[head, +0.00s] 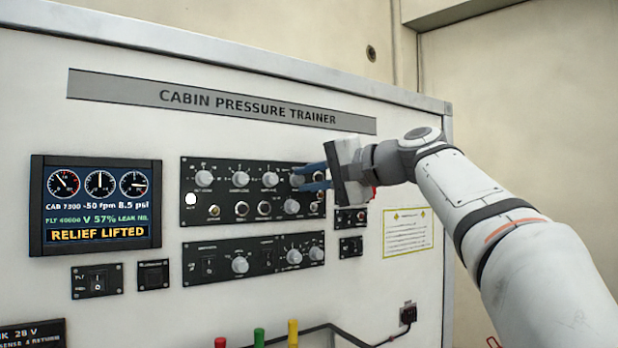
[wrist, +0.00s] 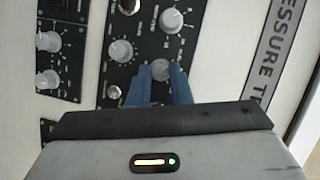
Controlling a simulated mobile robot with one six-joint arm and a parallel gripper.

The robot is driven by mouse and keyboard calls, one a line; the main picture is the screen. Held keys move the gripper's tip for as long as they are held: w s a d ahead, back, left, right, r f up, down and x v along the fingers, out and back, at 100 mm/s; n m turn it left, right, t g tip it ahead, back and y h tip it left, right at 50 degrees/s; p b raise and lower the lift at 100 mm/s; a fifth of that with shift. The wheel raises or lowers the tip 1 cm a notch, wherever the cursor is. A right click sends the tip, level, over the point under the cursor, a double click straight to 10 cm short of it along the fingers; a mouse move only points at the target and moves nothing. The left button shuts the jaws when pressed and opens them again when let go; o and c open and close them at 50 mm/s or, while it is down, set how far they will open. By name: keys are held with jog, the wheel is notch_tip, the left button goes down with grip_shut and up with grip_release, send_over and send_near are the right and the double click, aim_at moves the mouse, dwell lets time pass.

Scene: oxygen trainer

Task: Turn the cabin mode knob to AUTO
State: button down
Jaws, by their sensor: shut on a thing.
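My gripper (head: 312,180) reaches in from the right to the upper control panel (head: 224,165). Its two blue fingers are shut on a round grey knob (head: 297,181) in the panel's top row, toward the right. In the wrist view the same knob (wrist: 160,70) sits between the blue fingertips (wrist: 160,78). The fingers cover its sides, and its pointer and position marks cannot be read. Its label is hidden or too small, so I cannot tell from lettering whether it is the cabin mode knob or whether it points to AUTO.
Neighbouring knobs (head: 270,180) and (head: 291,206) sit close to my gripper, with several small switches. A lower panel (head: 200,262) has more knobs. A display (head: 95,205) at left reads RELIEF LIFTED. Coloured handles (head: 259,337) stand at the bottom. The board right of the panels is mostly free.

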jog(key=shift+f, duration=0.25)
jog(key=c, duration=1.8)
grip_release()
jog(key=o, duration=0.5)
jog(key=shift+r, duration=0.15)
jog(key=shift+s, duration=0.1)
jog(key=b+v, duration=0.1)
jog(key=v, duration=0.6)
jog(key=shift+s+d, duration=0.15)
jog(key=shift+d, duration=0.2)
